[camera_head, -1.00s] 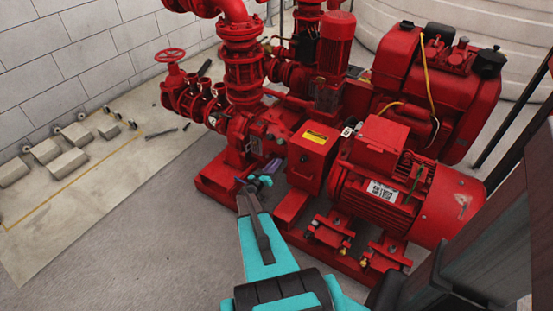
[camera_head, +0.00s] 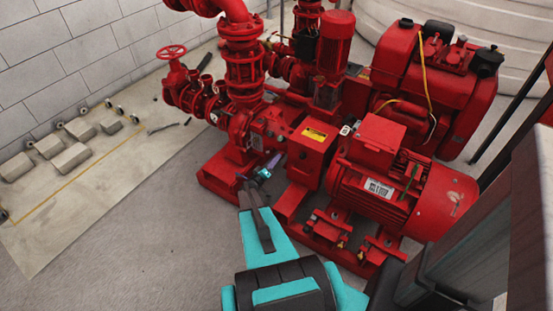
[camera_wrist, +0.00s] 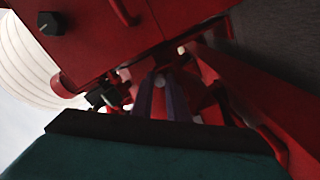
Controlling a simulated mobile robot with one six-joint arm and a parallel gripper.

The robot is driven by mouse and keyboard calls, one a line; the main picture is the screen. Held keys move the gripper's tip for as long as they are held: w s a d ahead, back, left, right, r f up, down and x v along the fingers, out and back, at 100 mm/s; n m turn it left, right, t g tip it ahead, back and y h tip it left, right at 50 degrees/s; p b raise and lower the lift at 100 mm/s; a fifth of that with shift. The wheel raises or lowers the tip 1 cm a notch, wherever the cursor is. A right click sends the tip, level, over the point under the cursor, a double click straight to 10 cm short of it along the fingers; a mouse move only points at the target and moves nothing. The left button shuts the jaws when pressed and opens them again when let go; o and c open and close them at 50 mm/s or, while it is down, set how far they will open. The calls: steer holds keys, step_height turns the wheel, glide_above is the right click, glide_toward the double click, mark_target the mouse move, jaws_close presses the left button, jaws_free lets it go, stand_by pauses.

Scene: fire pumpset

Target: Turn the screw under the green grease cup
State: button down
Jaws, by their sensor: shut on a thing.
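My teal arm reaches from the bottom of the head view to the pump. My gripper (camera_head: 273,160), with purple-grey fingers, is at the gap between the red pump casing and the red box with the yellow label. The same gripper (camera_wrist: 163,85) shows in the wrist view, its fingers close together and pointing under the red machinery. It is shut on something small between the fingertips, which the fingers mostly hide. I cannot clearly make out the green grease cup or the screw in either view.
The red box (camera_head: 312,150) stands right of my gripper, and the red motor (camera_head: 395,190) is further right. A red valve handwheel (camera_head: 171,51) is at upper left. Grey blocks (camera_head: 71,157) lie on the floor at left. The floor in front of the pump is clear.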

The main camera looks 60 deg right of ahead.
steer(key=shift+s+f, duration=0.1)
steer(key=shift+f, duration=0.05)
steer(key=c, duration=1.7)
jaws_free()
steer(key=a, duration=1.3)
steer(key=shift+a+b, duration=0.4)
